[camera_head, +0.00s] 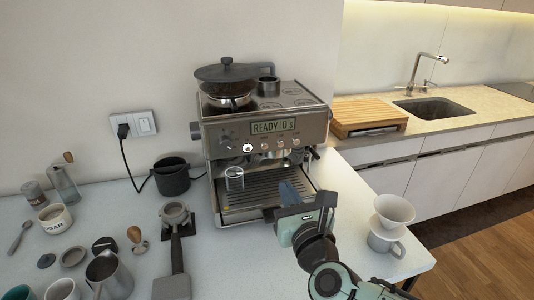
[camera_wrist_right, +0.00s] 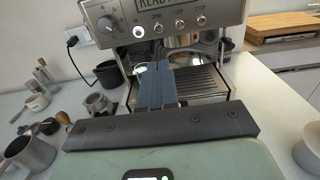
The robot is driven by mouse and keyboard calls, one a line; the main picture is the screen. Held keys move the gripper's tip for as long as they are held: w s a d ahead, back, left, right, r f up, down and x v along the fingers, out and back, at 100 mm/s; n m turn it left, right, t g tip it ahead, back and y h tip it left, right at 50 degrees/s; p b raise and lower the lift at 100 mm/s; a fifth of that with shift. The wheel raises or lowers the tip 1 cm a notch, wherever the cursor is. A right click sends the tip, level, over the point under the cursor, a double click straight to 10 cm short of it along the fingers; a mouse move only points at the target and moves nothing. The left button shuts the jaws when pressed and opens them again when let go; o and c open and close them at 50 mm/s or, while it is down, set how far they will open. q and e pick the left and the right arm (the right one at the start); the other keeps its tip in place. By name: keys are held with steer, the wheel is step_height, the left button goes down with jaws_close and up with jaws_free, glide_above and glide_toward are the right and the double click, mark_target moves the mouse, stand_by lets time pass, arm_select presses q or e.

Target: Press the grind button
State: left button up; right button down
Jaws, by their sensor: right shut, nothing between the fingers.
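The espresso machine (camera_head: 262,165) stands on the white counter against the wall, its display reading READY 0 s. Under the display is a row with one white-lit round button (camera_head: 247,147) and several small buttons (camera_head: 280,145); the lit button also shows in the right wrist view (camera_wrist_right: 139,31). My right gripper (camera_head: 288,190) is shut and empty. Its blue fingers (camera_wrist_right: 155,85) are in front of the drip tray, below the button row and apart from it. My left gripper is not in view.
A portafilter (camera_head: 174,220) and a steel jug (camera_head: 109,275) are on the counter at left. A white dripper (camera_head: 394,211) on a cup stands near the right edge. A glass (camera_head: 235,178) is at the machine's tray. A wooden board (camera_head: 366,113) is behind, right.

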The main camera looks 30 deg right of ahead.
mark_target(266, 148)
steer(key=p+x, duration=0.2)
steer(key=x, duration=1.2)
steer(key=shift+p, duration=0.3)
steer(key=shift+w, duration=0.1)
steer(key=shift+w+b, duration=0.4)
steer(key=shift+b, duration=0.3)
steer(key=shift+d, duration=0.1)
steer(key=shift+r, duration=0.2)
